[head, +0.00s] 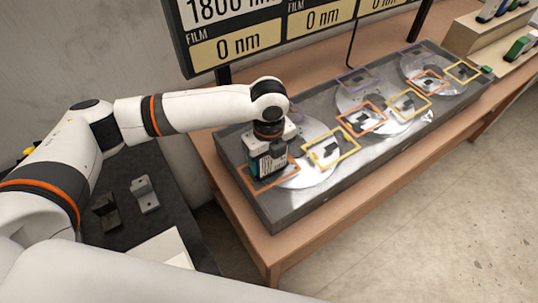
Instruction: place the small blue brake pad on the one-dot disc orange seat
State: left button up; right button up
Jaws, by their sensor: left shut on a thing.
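My left gripper (270,175) is low over the orange-outlined seat (285,181) at the near left end of the grey tray. It is shut on the small blue brake pad, which is mostly hidden by the gripper; I cannot tell if the pad touches the seat. This seat lies at the left edge of the nearest silver disc (318,174). The middle disc (385,124) and far disc (435,60) also have orange-outlined seats, the middle one (361,118) and the far one (430,80). Dot marks are too small to read. My right gripper is out of view.
The grey tray (300,212) lies on a wooden table (290,249). Yellow and purple outlines mark other seats. A display (235,50) reading "FILM 0 nm" stands behind. Grey brackets (145,195) lie on a dark surface at left. A stepped rack (480,35) is at far right.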

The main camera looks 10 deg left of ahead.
pick_arm(q)
jog(key=o, duration=1.2)
jog(key=shift+f, duration=0.1)
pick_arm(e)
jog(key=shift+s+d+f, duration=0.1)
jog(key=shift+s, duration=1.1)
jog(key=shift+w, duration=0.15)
pick_arm(q)
jog(key=shift+w+r, duration=0.1)
jog(key=shift+r, duration=0.4)
notch_tip(320, 180, up, 10)
jog(key=b, duration=0.2)
jog(key=shift+r+b, duration=0.2)
jog(key=shift+b, duration=0.2)
jog(key=shift+r, duration=0.5)
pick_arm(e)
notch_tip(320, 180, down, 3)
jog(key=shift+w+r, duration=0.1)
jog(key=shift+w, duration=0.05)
